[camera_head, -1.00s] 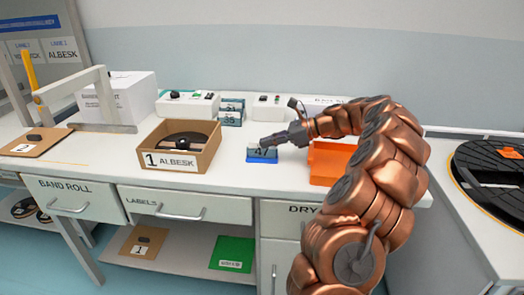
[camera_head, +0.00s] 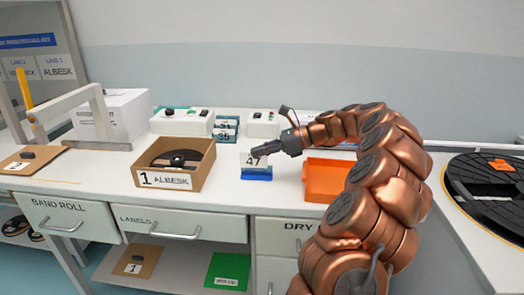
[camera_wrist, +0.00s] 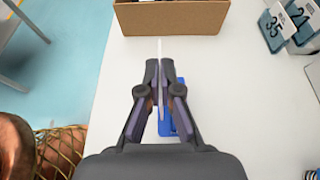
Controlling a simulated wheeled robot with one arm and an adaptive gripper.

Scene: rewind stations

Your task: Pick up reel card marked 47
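The white reel card marked 47 (camera_head: 249,162) shows upright in the head view, over its small blue holder (camera_head: 257,175) on the bench. My gripper (camera_head: 257,152) is at the card's upper part. In the wrist view the card (camera_wrist: 160,52) is seen edge-on as a thin white strip between the fingertips of my gripper (camera_wrist: 160,72), which are closed on it. The blue holder (camera_wrist: 181,112) shows below and right of the fingers there. I cannot tell whether the card's lower edge is fully clear of the holder.
An orange bin (camera_head: 325,178) stands right of the holder. A cardboard box marked 1 ALBESK (camera_head: 202,172) with a black reel stands to the left. Cards marked 35 (camera_head: 224,137) and other numbers stand behind. A large black reel (camera_head: 492,205) lies far right.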

